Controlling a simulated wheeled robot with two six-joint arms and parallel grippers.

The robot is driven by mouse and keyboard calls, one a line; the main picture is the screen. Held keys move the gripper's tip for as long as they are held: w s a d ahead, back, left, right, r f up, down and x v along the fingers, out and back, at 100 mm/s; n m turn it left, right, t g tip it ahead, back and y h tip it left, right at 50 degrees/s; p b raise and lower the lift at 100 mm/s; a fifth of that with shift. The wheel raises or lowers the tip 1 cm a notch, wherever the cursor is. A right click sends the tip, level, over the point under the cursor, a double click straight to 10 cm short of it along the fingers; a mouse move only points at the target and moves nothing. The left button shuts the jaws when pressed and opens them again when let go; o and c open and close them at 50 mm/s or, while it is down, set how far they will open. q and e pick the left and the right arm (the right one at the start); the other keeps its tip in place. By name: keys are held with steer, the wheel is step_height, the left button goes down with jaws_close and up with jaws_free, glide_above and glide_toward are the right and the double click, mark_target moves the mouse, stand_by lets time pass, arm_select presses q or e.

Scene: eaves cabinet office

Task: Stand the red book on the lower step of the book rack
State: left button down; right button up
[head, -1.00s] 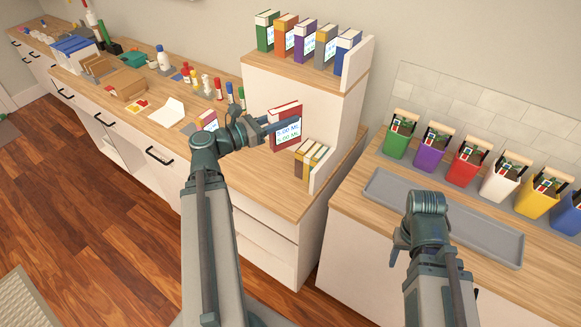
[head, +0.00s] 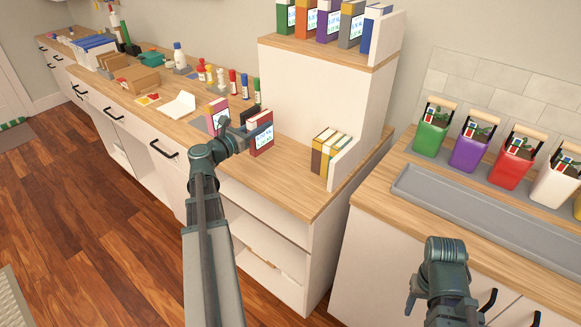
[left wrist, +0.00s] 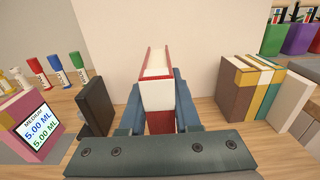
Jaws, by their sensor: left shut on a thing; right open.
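The red book (head: 261,138) is upright in my left gripper (head: 246,136), which is shut on it. In the left wrist view the red book (left wrist: 156,62) stands between the two blue-grey fingers, pages facing up. It is over the lower step (head: 290,182) of the book rack, in front of the white riser (head: 310,100). I cannot tell whether its bottom edge touches the wood. A dark upright block (left wrist: 97,108) is close on its left. Brown, yellow and green books (head: 328,148) stand to its right, with a gap between. My right gripper (head: 414,291) is open and empty, low at the right.
Several books (head: 318,20) fill the upper step. A white end panel (head: 345,162) closes the lower row on the right. A grey tray (head: 480,215) and coloured bins are on the right counter.

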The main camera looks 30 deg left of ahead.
arm_select(q)
steer(key=shift+a+f+y, duration=0.3)
steer(key=shift+a+f, duration=0.3)
steer(key=w+d+f+b, duration=0.1)
steer(key=w+d+b, duration=0.1)
steer(key=w+d, duration=0.1)
steer(key=w+d+f+b, duration=0.1)
steer(key=w+d+f, duration=0.1)
steer(key=w+d, duration=0.2)
steer(key=w+d+f+b, duration=0.2)
steer(key=w+d, duration=0.2)
steer(key=d, duration=0.1)
steer(key=shift+f+b, duration=0.1)
steer(key=shift+b, duration=0.25)
arm_select(e)
step_height(320, 180, down, 6)
steer(key=shift+f, duration=0.2)
arm_select(q)
steer(key=c, duration=1.1)
jaws_free()
steer(key=o, duration=0.5)
